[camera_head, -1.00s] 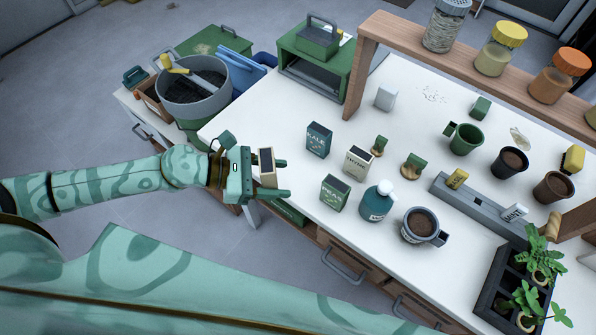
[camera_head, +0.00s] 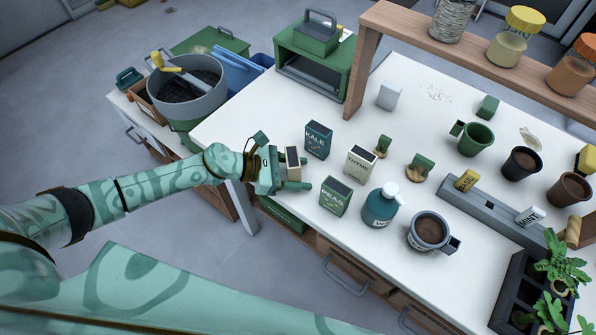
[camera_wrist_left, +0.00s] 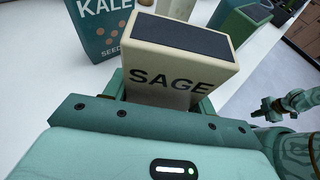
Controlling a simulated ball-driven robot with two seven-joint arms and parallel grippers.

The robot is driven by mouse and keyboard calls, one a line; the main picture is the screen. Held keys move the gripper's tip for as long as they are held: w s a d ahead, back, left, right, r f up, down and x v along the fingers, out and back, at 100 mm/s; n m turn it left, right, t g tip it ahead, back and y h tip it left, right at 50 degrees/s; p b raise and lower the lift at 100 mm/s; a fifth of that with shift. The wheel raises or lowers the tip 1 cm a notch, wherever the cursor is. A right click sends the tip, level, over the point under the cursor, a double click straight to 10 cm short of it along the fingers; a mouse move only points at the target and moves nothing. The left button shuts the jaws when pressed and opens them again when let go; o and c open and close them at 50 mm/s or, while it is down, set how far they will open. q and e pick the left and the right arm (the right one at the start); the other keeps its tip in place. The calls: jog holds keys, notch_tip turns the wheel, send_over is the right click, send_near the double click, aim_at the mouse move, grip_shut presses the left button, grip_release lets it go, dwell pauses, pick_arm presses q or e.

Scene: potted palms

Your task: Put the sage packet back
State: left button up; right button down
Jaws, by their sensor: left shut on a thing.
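The sage packet (camera_wrist_left: 182,55) is a cream box with a dark top and "SAGE" on its face. My left gripper (camera_head: 290,168) is shut on it, and the packet (camera_head: 293,160) stands upright between the fingers at the table's left edge. In the left wrist view the fingers partly hide its lower part. The green kale packet (camera_head: 318,140) stands just behind and to the right of it; it also shows in the left wrist view (camera_wrist_left: 103,30). The cream thyme packet (camera_head: 359,163) and the green peas packet (camera_head: 335,197) stand further right.
A teal bottle (camera_head: 381,205) and a mug of soil (camera_head: 428,231) stand right of the packets. A grey holder strip (camera_head: 490,208) carries labels. A wooden shelf (camera_head: 365,60) with jars stands behind. White table between kale and the green cabinet (camera_head: 315,65) is clear.

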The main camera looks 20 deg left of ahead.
pick_arm(q)
jog(key=shift+f, duration=0.2)
jog(key=o, duration=1)
jog(key=shift+c, duration=0.2)
jog(key=shift+r, duration=0.1)
jog(key=shift+r, duration=0.3)
jog(key=v, duration=1.2)
jog(key=shift+f, duration=0.2)
